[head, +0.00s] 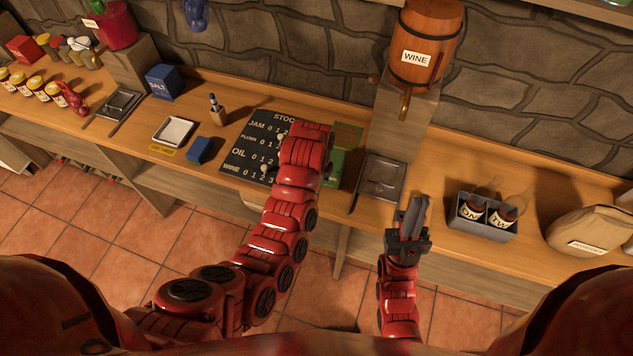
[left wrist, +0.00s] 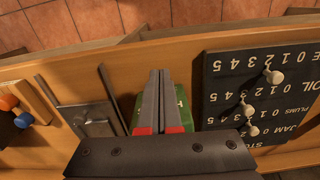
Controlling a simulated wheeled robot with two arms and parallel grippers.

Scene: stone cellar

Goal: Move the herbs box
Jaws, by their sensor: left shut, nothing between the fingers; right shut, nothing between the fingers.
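The green herbs box (head: 348,134) stands on the wooden counter between the dark stock board (head: 262,135) and a metal drip tray (head: 383,176). My left arm covers part of it in the head view. In the left wrist view the green box (left wrist: 186,103) shows behind and beside the fingers; its lettering is mostly hidden. My left gripper (left wrist: 165,73) is shut and empty, over the box; I cannot tell whether it touches. In the head view it is hidden behind my wrist. My right gripper (head: 417,201) is shut and empty at the counter's front edge, right of the tray.
The wine barrel (head: 425,45) stands on a wooden stand behind the tray. A blue salt box (head: 162,82), a white tray (head: 173,131) and a small blue block (head: 199,149) are at left.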

